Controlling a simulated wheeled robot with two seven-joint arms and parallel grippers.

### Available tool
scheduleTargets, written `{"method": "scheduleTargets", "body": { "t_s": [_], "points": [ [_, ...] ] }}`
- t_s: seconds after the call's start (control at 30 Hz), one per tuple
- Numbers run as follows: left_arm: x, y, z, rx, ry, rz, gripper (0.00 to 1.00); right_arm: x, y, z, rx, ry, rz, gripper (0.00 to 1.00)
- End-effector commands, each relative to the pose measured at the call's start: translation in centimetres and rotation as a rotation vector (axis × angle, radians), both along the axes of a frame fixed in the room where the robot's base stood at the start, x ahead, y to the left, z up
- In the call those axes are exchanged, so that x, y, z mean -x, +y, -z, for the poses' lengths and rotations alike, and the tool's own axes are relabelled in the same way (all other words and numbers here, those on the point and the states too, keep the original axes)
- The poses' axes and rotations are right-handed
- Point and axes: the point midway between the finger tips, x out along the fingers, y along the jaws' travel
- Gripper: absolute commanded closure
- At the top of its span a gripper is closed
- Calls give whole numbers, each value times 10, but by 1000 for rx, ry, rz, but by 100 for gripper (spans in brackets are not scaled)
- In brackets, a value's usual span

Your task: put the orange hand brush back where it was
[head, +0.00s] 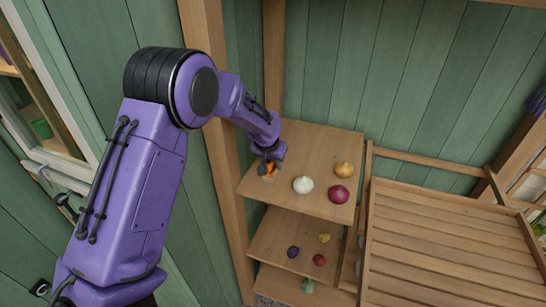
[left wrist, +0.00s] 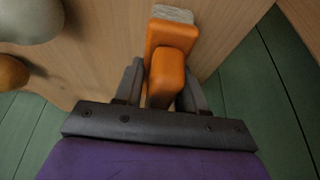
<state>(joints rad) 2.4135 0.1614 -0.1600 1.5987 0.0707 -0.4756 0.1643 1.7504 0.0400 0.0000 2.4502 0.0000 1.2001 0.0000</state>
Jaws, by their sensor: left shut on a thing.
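The orange hand brush (head: 266,168) is at the left part of the top wooden shelf (head: 310,150) in the head view. In the left wrist view the brush (left wrist: 172,62) shows its orange handle and back, with pale bristles at the far end. My left gripper (head: 272,160) is shut on the brush handle, one finger on each side of it in the left wrist view (left wrist: 160,85). The brush is at or close to the shelf surface; I cannot tell whether it touches. My right gripper is not in view.
A white bulb (head: 303,185), a dark red onion (head: 339,194) and an orange-yellow onion (head: 344,169) sit on the top shelf, right of the brush. Lower shelves hold several small bulbs. A slatted wooden bench (head: 440,240) stands right. A wooden post (head: 215,130) stands close left.

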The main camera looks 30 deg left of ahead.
Motion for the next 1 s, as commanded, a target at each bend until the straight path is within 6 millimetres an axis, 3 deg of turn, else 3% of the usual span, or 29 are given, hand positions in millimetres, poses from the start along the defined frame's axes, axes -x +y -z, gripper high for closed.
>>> {"method": "scheduleTargets", "body": {
  "t_s": [0.27, 0.3, 0.37, 0.4, 0.77, 1.0],
  "points": [
    [0, -1, 3, -1, -1, 1, 100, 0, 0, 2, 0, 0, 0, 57],
    [0, 0, 4, -1, -1, 1, 57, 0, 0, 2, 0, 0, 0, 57],
    [0, 0, 3, 0, -1, 0, 37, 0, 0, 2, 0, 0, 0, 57],
    [0, 0, 3, 0, -1, 0, 35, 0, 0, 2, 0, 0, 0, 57],
    [1, -1, -6, 0, -6, 0, 35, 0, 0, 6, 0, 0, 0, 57],
    [23, -6, -59, -1, -8, 0, 35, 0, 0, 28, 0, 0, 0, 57]
  ]
}}
